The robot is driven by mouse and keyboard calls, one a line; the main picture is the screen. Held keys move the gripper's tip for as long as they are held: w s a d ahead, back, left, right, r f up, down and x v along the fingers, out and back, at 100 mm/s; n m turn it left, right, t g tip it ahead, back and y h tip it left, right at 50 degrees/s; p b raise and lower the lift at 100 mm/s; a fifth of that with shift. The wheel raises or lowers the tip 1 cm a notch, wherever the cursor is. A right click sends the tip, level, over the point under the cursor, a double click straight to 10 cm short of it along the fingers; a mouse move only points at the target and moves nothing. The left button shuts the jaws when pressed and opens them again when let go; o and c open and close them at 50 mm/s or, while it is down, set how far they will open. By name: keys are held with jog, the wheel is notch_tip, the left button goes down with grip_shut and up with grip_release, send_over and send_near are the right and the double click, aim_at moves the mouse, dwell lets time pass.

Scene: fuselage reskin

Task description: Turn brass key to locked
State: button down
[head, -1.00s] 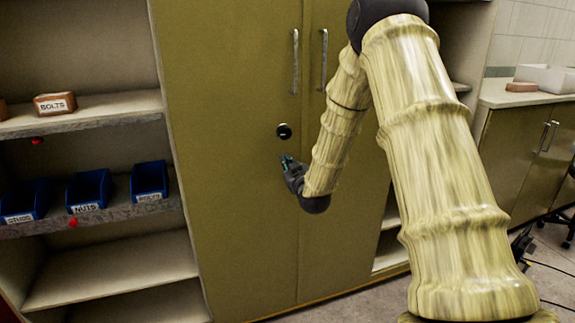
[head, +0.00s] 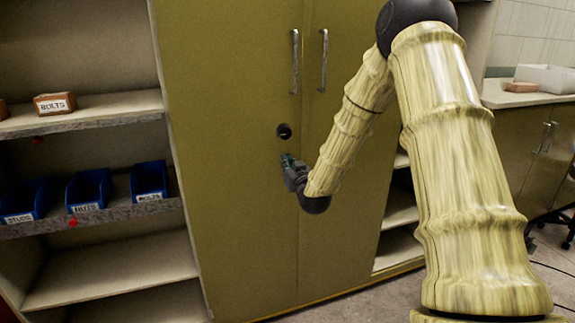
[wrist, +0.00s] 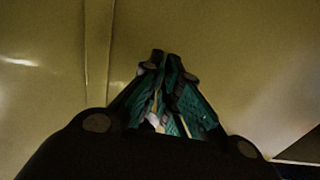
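A round black lock (head: 284,131) sits on the left door of the olive cabinet (head: 235,225), with a small lighter spot at its centre. I cannot make out a brass key or which way it is turned. My gripper (head: 287,160) is just below the lock in the head view, apart from it, close to the door. In the wrist view my gripper's teal-padded fingers (wrist: 166,58) come together at the tips and look shut. A thin yellowish strip shows between them; I cannot tell whether it is an object or the door behind.
Two vertical door handles (head: 295,62) are above the lock. Open shelves with blue bins (head: 90,190) and a bolts box (head: 55,103) are at the left. A counter with a white tray (head: 547,78) is at the right. The door face around the lock is clear.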

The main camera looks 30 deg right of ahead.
jog(key=c, duration=1.7)
grip_release()
jog(key=v, duration=1.2)
jog(key=shift+d, duration=0.1)
